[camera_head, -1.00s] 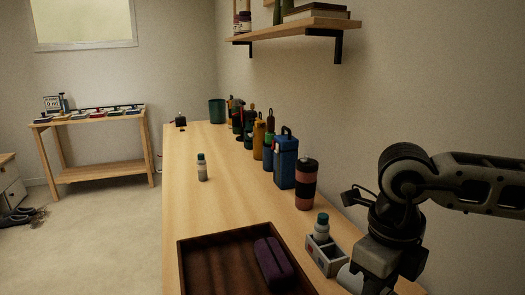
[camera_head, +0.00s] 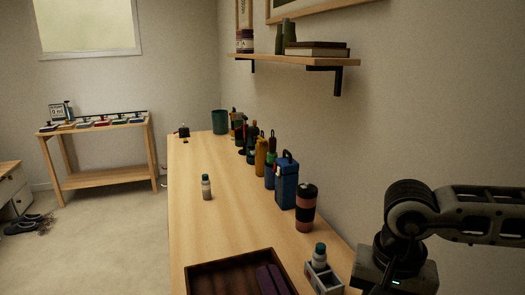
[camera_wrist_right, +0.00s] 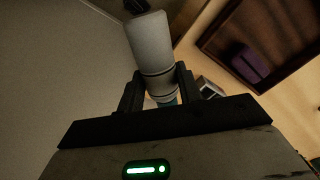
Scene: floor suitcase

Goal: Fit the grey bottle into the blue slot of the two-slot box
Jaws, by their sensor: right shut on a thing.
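My right gripper (camera_wrist_right: 158,82) is shut on a grey bottle (camera_wrist_right: 152,42) in the right wrist view. Its pale body sticks out past the fingers, and a bit of teal shows at its near end. The two-slot box (camera_head: 325,285) stands at the bottom of the head view, with a teal-capped bottle (camera_head: 320,257) in one slot. A corner of the box shows behind the right finger in the wrist view (camera_wrist_right: 209,87). My right fingers and the held bottle are outside the head view. My left gripper is not in view.
A dark wooden tray (camera_head: 215,270) with a purple object (camera_head: 271,280) lies left of the box. A tumbler (camera_head: 306,208), a blue bottle (camera_head: 286,183) and several others line the wall side. Another teal-capped bottle (camera_head: 206,187) stands alone mid-table. The table's left side is mostly clear.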

